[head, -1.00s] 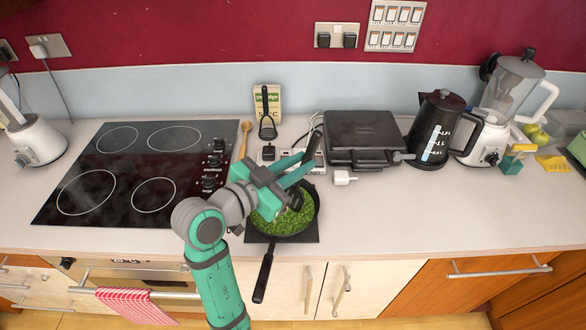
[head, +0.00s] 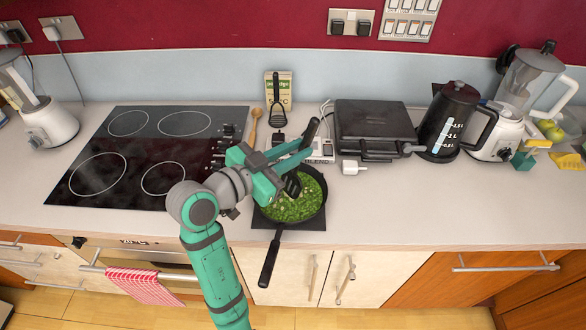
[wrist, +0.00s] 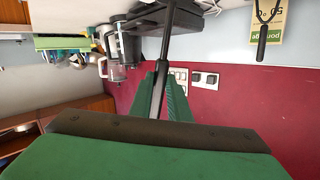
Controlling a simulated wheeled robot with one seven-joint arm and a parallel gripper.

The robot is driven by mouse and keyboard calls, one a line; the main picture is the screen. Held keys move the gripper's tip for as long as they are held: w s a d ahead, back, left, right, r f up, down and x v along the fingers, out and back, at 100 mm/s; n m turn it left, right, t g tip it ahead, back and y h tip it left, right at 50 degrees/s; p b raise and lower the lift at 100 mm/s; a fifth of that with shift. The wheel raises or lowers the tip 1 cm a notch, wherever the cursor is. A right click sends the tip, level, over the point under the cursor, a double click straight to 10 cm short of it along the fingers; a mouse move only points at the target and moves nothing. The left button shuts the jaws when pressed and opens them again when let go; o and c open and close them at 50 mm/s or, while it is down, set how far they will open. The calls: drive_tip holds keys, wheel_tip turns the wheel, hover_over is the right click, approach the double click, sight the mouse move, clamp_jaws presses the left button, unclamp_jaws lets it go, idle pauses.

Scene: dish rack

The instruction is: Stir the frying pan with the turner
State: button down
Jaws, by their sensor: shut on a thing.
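The black frying pan (head: 318,212) sits on a dark square mat at the counter's front, its handle pointing toward me over the edge. It is filled with chopped green food (head: 290,208). My gripper (head: 303,154) is above the pan's back part, shut on the black turner (head: 312,130). The turner's handle sticks up past the fingers, and its dark lower end (head: 292,185) is down at the food; whether it touches the pan bottom is hidden. In the wrist view, the turner's shaft (wrist: 168,40) runs between my green fingers (wrist: 160,92).
A black hob (head: 140,155) lies left of the pan. A wooden spoon (head: 254,125), another black utensil (head: 277,95) and a box stand behind. A black grill (head: 375,125), kettle (head: 450,115) and blender (head: 530,90) are to the right.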

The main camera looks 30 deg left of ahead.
drive_tip(key=shift+w, duration=1.3)
drive_tip(key=s, duration=0.2)
drive_tip(key=shift+s+r, duration=0.1)
drive_tip(key=shift+s, duration=0.3)
drive_tip(key=shift+s+r, duration=0.1)
drive_tip(key=shift+r, duration=0.5)
wheel_tip(320, 180, up, 6)
idle(0.4)
idle(0.9)
